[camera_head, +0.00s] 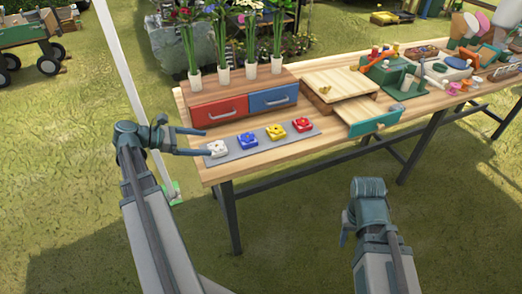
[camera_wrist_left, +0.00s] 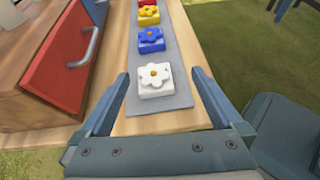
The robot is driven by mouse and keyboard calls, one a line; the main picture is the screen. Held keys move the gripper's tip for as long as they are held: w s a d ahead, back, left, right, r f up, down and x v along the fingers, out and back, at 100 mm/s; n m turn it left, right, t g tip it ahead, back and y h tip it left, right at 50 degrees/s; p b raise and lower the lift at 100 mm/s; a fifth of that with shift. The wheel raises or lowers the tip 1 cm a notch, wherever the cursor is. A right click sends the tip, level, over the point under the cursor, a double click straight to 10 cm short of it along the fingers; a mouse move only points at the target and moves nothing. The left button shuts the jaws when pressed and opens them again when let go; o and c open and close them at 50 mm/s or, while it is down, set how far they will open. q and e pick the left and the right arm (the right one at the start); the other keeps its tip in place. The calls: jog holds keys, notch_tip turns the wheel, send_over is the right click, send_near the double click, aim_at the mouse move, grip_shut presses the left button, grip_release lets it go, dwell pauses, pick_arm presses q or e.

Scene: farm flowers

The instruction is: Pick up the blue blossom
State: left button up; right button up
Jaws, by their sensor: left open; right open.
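In the left wrist view the blue blossom (camera_wrist_left: 150,40) lies beyond the white blossom (camera_wrist_left: 154,80). My left gripper (camera_head: 207,143) is open and empty at the table's left end, its fingers pointing along the strip, nearest the white blossom. In the left wrist view its fingers (camera_wrist_left: 158,95) stand either side of the strip. My right gripper (camera_head: 360,205) hangs in front of the table, away from the blossoms.
A red blossom (camera_head: 302,125) sits at the strip's right end. Behind the strip, a wooden box has a red drawer (camera_head: 220,109) and a blue drawer (camera_head: 273,99). Several flower vases stand on it. A teal drawer (camera_head: 374,124) protrudes at the right.

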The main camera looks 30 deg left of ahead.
pick_arm(q)
jog(key=shift+s+a+r+n+t, duration=0.15)
jog(key=shift+s+a+n+t, duration=0.15)
jog(key=shift+a, duration=0.1)
jog(key=shift+s+a+r+n+t, duration=0.2)
jog(key=shift+a+n, duration=0.1)
jog(key=shift+a, duration=0.1)
jog(key=b, duration=0.3)
send_near(240, 142)
jog(key=shift+w+d+f, duration=0.45)
jog(key=shift+d, duration=0.05)
jog(key=shift+w+d, duration=0.2)
jog(key=shift+w, duration=0.1)
pick_arm(e)
jog(key=f, duration=0.2)
jog(key=d+f, duration=0.1)
jog(key=f, duration=0.1)
jog(key=shift+s, duration=0.3)
pick_arm(q)
jog(key=shift+b, duration=0.3)
jog(key=b+x, duration=0.2)
jog(key=x, duration=0.3)
jog(key=shift+w+f, duration=0.15)
jog(key=shift+f, duration=0.1)
jog(key=shift+a+r, duration=0.1)
jog(key=c, duration=1.3)
pick_arm(e)
notch_tip(240, 142, down, 2)
pick_arm(q)
jog(key=shift+r, duration=0.1)
